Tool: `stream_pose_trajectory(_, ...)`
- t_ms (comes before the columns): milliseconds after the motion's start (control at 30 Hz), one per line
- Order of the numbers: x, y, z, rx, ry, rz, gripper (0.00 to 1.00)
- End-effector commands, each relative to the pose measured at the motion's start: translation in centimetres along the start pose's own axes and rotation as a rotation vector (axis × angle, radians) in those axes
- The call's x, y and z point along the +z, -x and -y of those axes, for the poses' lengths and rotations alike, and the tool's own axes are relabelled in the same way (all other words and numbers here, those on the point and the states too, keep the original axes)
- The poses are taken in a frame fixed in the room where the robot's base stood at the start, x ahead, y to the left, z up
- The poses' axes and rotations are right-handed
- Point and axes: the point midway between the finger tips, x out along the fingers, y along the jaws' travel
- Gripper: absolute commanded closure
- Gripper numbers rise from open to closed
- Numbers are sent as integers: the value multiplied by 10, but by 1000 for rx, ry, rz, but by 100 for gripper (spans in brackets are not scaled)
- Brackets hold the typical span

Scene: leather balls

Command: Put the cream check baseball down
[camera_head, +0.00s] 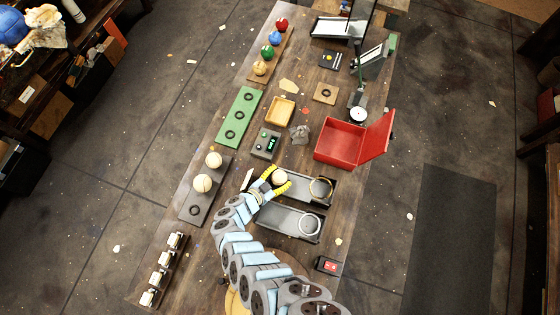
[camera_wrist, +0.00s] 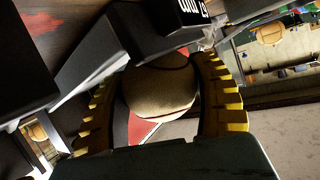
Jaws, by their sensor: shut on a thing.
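My gripper (camera_head: 279,178) has its yellow fingers shut around a cream ball (camera_head: 281,177), at the left end of a grey ramp-like tray (camera_head: 303,184). The wrist view shows the ball (camera_wrist: 158,90) between both curved fingers, with a dark seam across its top. A check pattern cannot be made out. Whether the ball touches the tray cannot be told. Two other cream balls (camera_head: 214,160) (camera_head: 202,183) sit on a dark board (camera_head: 186,213) to the left. The board's near ring (camera_head: 194,210) is empty.
A second ramp tray (camera_head: 285,220) lies just nearer. An open red box (camera_head: 343,143) stands to the right and a grey device (camera_head: 265,144) beyond. A green board (camera_head: 238,117) has several empty rings. Coloured balls (camera_head: 267,52) line a far rack. White items (camera_head: 158,278) stand near left.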

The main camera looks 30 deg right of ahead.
Motion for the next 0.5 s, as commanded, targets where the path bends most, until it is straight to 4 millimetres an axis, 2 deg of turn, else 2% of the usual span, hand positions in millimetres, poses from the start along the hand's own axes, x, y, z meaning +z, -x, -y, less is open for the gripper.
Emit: stream_pose_trajectory(500, 6, -2, -1, 0, -1, 0, 76)
